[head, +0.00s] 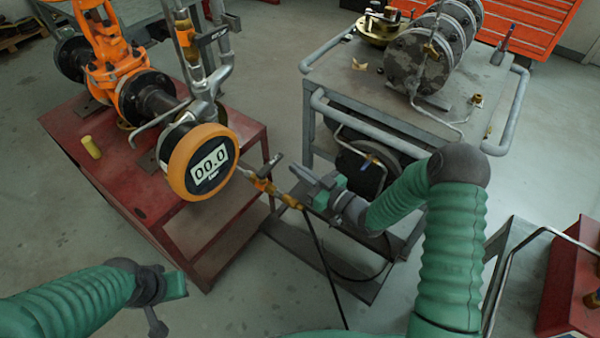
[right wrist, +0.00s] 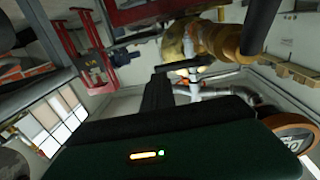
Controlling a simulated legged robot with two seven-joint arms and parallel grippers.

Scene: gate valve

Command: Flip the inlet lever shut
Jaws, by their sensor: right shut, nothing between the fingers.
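A brass valve (head: 262,184) joins the black hose to the pipework beside the round gauge. A short grey lever (head: 271,163) stands up from it, angled up to the right. In the right wrist view, the brass fitting (right wrist: 222,42) is large at the top, with a dark bar (right wrist: 262,24) across its right end. My right gripper (head: 300,173) is shut and empty, just right of the brass valve and lever. Its dark finger (right wrist: 158,92) shows in the wrist view; contact cannot be told. My left gripper (head: 178,286) is at the lower left, far from the valve; its fingers are unclear.
The orange-ringed gauge (head: 203,163) reads 00.0 at the edge of the red table (head: 130,195). A second grey-handled valve (head: 213,36) is higher up. A grey cart (head: 345,75) with rails stands behind my right arm. The black hose (head: 322,260) hangs down.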

